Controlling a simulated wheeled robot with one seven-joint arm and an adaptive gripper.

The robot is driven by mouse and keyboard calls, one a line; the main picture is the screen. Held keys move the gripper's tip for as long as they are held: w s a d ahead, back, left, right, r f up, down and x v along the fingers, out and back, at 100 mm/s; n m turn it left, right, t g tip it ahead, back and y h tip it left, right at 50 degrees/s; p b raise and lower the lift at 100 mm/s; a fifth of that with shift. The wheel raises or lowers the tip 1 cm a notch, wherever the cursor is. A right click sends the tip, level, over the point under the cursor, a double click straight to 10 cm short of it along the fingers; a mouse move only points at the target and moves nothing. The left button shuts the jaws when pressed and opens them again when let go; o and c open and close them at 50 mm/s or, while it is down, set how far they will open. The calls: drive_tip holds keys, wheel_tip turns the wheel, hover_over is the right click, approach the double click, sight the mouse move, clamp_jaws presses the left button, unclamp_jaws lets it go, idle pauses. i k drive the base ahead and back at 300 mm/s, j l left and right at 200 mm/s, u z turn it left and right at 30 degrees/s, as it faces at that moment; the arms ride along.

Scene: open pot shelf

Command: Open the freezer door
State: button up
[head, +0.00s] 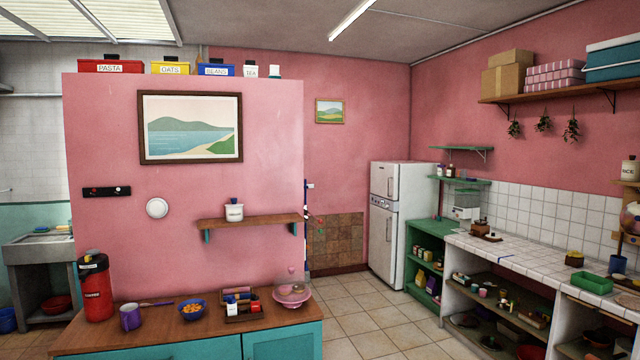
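A white two-door fridge-freezer (397,225) stands at the back of the room, right of the pink partition wall. Its short upper door, the freezer door (380,180), looks shut. The taller lower door (379,240) also looks shut. A handle shows on each door near the right edge of the front. The fridge front is seen at a slant and is small in the head view, across the room from me. My gripper and arm are not in view.
A pink partition wall (270,160) and a teal cabinet (225,340) with a red flask (95,288), bowls and a mug fill the left and front. A tiled counter (530,255) runs along the right wall. Bare floor tiles (360,310) lie between, up to the fridge.

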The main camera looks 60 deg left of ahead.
sight(384, 176)
drive_tip(key=u, duration=1.6)
drive_tip(key=i, duration=7.3)
drive_tip(key=l, duration=0.1)
